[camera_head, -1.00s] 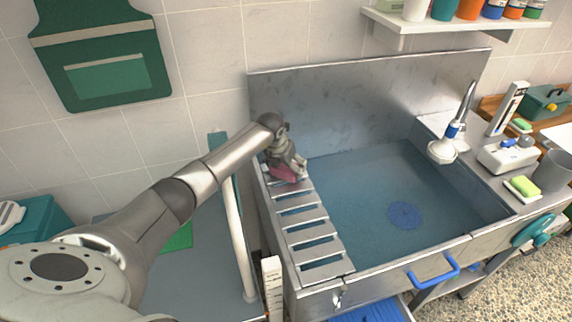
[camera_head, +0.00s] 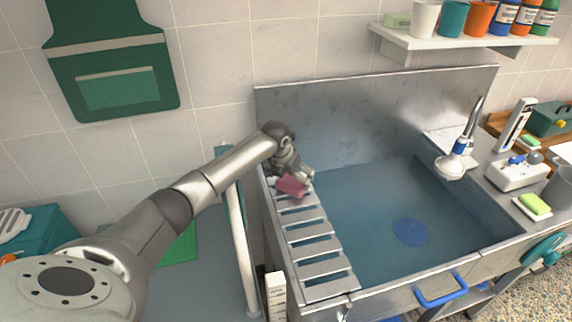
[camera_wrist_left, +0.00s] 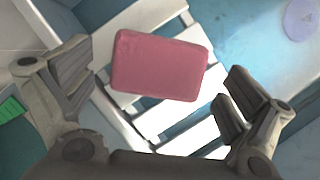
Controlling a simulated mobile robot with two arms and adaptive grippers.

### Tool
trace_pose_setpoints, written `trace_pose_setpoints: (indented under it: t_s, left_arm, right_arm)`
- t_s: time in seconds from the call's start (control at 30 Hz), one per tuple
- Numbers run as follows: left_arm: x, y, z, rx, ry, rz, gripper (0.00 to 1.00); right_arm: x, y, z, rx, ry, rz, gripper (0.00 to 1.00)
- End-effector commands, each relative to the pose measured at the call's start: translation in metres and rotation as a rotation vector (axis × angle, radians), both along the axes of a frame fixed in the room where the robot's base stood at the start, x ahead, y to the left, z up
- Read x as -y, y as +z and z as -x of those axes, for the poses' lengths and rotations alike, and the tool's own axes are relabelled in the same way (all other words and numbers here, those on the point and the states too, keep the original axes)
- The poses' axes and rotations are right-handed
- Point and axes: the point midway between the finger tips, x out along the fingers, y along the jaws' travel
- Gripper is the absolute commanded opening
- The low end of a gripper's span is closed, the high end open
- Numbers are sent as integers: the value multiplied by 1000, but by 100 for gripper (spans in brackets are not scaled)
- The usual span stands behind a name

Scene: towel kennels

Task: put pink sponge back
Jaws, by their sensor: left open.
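The pink sponge (camera_head: 291,186) is at the far left end of the slatted rack (camera_head: 322,270) along the sink's left side. In the left wrist view the pink sponge (camera_wrist_left: 160,66) shows between and beyond the fingers, over the white-looking slats (camera_wrist_left: 189,137). My left gripper (camera_head: 296,178) is open at the sponge. In the left wrist view its fingers (camera_wrist_left: 158,92) stand apart, with gaps visible on both sides of the sponge. Whether the sponge rests flat on the slats is hard to tell. My right gripper is not in view.
The steel sink basin (camera_head: 375,205) lies right of the rack, with a blue drain (camera_head: 411,232). A steel backsplash (camera_head: 370,120) rises behind. A green-yellow sponge (camera_head: 535,204) and a shower head (camera_head: 452,166) are on the right ledge. A shelf (camera_head: 440,42) hangs above.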

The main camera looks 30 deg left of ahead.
Motion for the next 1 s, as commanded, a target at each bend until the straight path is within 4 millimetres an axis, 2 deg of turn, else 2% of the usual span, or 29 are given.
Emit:
trace_pose_setpoints:
  t_s: [0.5, 0.7, 1.0]
  left_arm:
    - [1, 75, 31, 4, 0, -2, 100]
    - [2, 88, 37, 0, -1, -1, 100]
    - [2, 89, 38, 0, 0, -1, 100]
  right_arm:
    - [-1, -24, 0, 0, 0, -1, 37]
    - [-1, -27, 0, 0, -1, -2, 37]
    - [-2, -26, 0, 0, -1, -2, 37]
